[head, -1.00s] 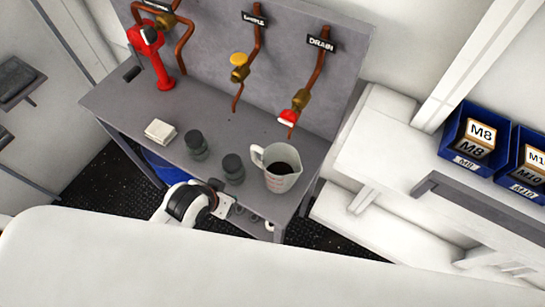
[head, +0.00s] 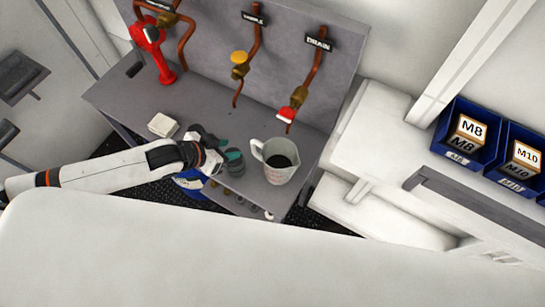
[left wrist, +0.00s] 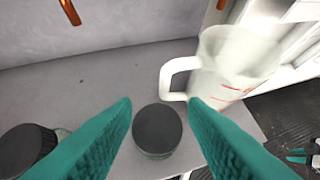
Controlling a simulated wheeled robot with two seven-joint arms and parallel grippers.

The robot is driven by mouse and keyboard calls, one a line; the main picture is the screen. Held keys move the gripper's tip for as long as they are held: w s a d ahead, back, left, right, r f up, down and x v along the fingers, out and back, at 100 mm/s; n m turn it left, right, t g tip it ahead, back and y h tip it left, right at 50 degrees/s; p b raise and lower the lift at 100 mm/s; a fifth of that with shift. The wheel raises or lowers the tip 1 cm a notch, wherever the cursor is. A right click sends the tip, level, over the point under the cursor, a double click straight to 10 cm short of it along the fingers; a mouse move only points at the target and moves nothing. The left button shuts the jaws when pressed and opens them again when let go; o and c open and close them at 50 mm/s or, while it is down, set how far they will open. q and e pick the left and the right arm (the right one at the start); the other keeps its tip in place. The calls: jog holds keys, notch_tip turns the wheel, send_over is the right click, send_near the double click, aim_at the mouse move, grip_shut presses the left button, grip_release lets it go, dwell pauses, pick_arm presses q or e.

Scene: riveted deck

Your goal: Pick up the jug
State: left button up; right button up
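The jug (head: 279,168) is a clear white measuring jug with red marks, upright near the right end of the grey bench, with dark content and its handle towards the left. In the left wrist view the jug (left wrist: 235,62) is ahead and to the right, handle near the right finger. My left gripper (head: 225,151) is open with teal fingers, left of the jug and not touching it. In the left wrist view the gripper (left wrist: 158,101) has a dark-lidded jar (left wrist: 157,130) showing between its fingers. A small teal and black part at that view's lower right may be my right gripper (left wrist: 298,157).
A second dark jar (left wrist: 28,145) is partly hidden by the left finger. A cream block (head: 162,125) and red pump-like fitting (head: 158,52) stand on the bench (head: 125,97). Pipes with valves line the back panel. Blue bins (head: 466,135) are at right.

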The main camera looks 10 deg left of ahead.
pick_arm(q)
jog(key=x, duration=0.4)
jog(key=shift+w+d+p, duration=0.15)
jog(key=shift+p, duration=0.25)
jog(key=shift+w+d+f+p, duration=0.25)
jog(key=shift+d+p, duration=0.1)
jog(key=shift+p, duration=0.1)
jog(key=p+x, duration=0.1)
jog(key=x, duration=0.2)
jog(key=shift+d, duration=0.25)
jog(key=shift+w+d+f, duration=0.2)
jog(key=shift+w+f, duration=0.05)
jog(key=shift+f, duration=0.25)
jog(key=shift+c, duration=0.2)
jog(key=shift+r, duration=0.1)
grip_shut()
